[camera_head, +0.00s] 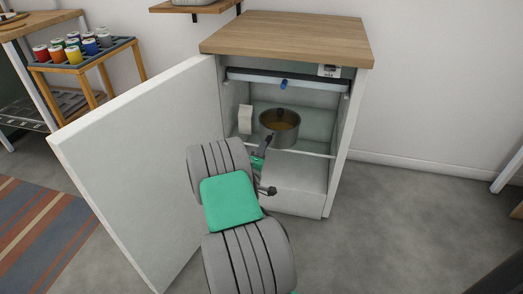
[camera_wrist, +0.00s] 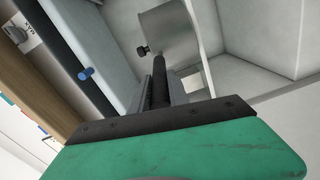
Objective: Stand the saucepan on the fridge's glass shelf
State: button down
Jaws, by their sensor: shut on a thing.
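The grey metal saucepan (camera_head: 280,128) is upright inside the open fridge, with brownish contents showing. It is over the glass shelf (camera_head: 318,146); I cannot tell whether its base touches the glass. My gripper (camera_head: 264,151) reaches in from the front and is shut on the pan's dark handle. In the wrist view the handle (camera_wrist: 160,82) runs between my fingers (camera_wrist: 160,94) to the pan's grey side (camera_wrist: 172,40). My arm and the pan hide part of the shelf's front edge.
A white carton (camera_head: 245,119) stands left of the pan inside the fridge. The open fridge door (camera_head: 145,150) extends to the left of my arm. A blue knob (camera_head: 283,84) hangs at the top of the opening. Some shelf to the pan's right looks clear.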

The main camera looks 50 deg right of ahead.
jog(key=c, duration=1.7)
grip_release()
jog(key=o, duration=0.4)
jog(key=shift+o, duration=0.2)
jog(key=shift+r, duration=0.1)
